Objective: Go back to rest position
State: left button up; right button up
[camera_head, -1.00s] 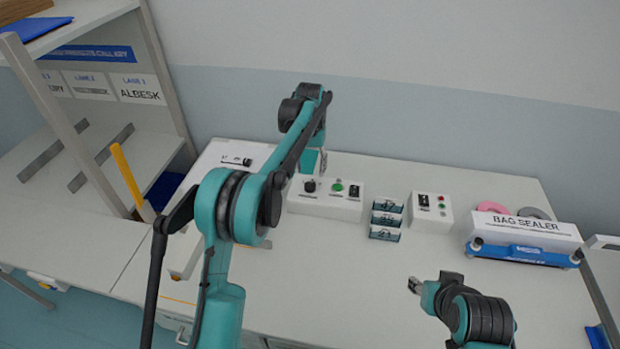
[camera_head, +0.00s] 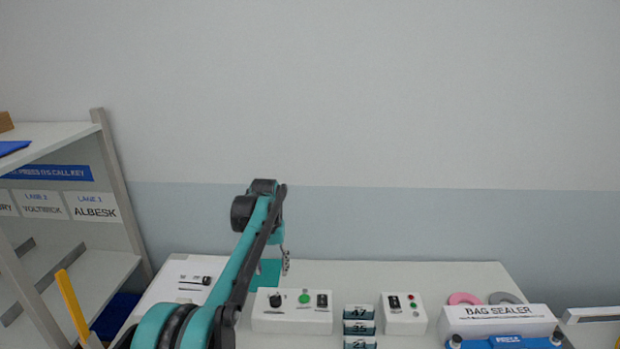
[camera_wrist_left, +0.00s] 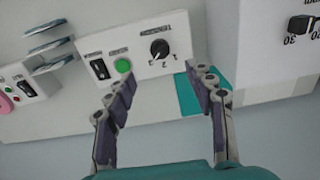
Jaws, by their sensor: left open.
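My left gripper (camera_head: 285,264) hangs from the teal arm above the back of the table, beside a white control box (camera_head: 291,311) with a black knob, a green button and a switch. In the left wrist view my left gripper (camera_wrist_left: 163,100) is open with its two fingers apart and nothing between them. The control box (camera_wrist_left: 137,49) lies beyond the fingertips in that view. A teal patch (camera_wrist_left: 190,98) shows by the right finger. My right gripper is out of view.
The white table (camera_head: 430,275) also bears numbered holders (camera_head: 360,327), a smaller switch box (camera_head: 404,314) and a bag sealer (camera_head: 498,322) with pink and grey rolls behind. A shelf with lane labels (camera_head: 95,207) and a yellow post (camera_head: 72,308) stand at left. The wall behind is bare.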

pick_arm(q)
jog(key=s+a+r+t, duration=0.1)
jog(key=s+r+t, duration=0.15)
jog(key=s, duration=0.55)
jog(key=s+a+r+t, duration=0.1)
jog(key=s+r, duration=0.3)
jog(key=s, duration=0.5)
jog(key=s+f+t, duration=0.1)
jog(key=s+f, duration=0.1)
jog(key=s, duration=0.4)
jog(key=s+f+t, duration=0.1)
jog(key=s+f, duration=0.2)
jog(key=s, duration=0.2)
jog(key=s+a+f+t, duration=0.1)
jog(key=s+f, duration=0.2)
jog(key=s, duration=0.3)
jog(key=shift+s+f, duration=0.25)
jog(key=shift+s, duration=0.1)
jog(key=shift+t, duration=0.25)
